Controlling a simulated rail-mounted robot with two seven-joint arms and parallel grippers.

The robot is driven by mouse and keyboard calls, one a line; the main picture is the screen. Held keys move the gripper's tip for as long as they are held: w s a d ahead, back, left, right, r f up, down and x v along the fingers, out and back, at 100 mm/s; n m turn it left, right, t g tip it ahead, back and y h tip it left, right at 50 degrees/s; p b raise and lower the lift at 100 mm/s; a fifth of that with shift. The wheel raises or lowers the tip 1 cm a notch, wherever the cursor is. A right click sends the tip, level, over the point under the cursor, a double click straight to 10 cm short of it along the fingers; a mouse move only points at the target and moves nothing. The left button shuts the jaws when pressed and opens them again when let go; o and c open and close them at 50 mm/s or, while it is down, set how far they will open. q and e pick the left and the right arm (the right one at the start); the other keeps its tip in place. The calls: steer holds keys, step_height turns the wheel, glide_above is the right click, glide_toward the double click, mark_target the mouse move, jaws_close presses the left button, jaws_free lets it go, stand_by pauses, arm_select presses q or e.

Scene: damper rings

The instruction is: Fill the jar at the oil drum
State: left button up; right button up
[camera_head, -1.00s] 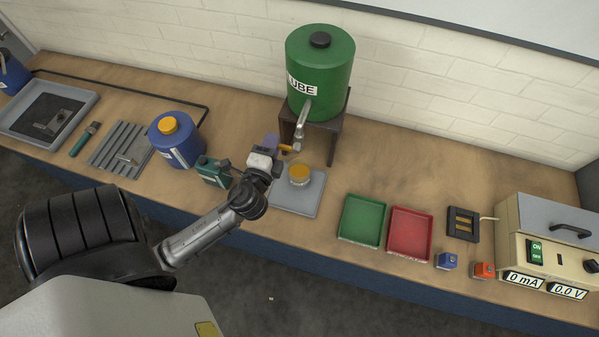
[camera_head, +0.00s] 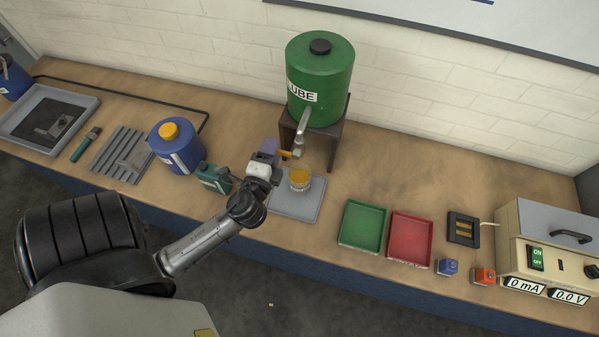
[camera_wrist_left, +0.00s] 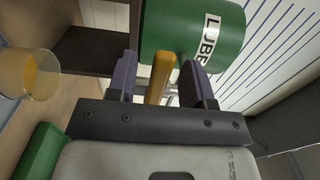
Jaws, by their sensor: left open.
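The green oil drum (camera_head: 320,75), marked LUBE, stands on a dark stand with its metal spout (camera_head: 302,125) pointing down. The drum also shows in the wrist view (camera_wrist_left: 165,30). The glass jar (camera_head: 300,180) sits upright on a grey plate (camera_head: 296,206), just below and in front of the spout, with amber oil in it; it also shows at the left of the wrist view (camera_wrist_left: 30,75). My left gripper (camera_head: 277,151) is at the tap, its purple fingers open on either side of the orange tap lever (camera_wrist_left: 160,75). No oil stream is clearly visible. My right gripper is out of view.
A blue can with an orange cap (camera_head: 176,150) and a small green can (camera_head: 213,177) stand left of my gripper. Green (camera_head: 362,228) and red (camera_head: 410,238) trays lie right of the plate. A power supply (camera_head: 545,240) is far right. Bench behind the trays is clear.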

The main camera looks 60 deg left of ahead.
arm_select(q)
steer(key=shift+s+d, duration=0.45)
steer(key=shift+s, duration=0.1)
steer(key=b+v, duration=0.2)
steer(key=v, duration=0.4)
stand_by(0.5)
stand_by(0.6)
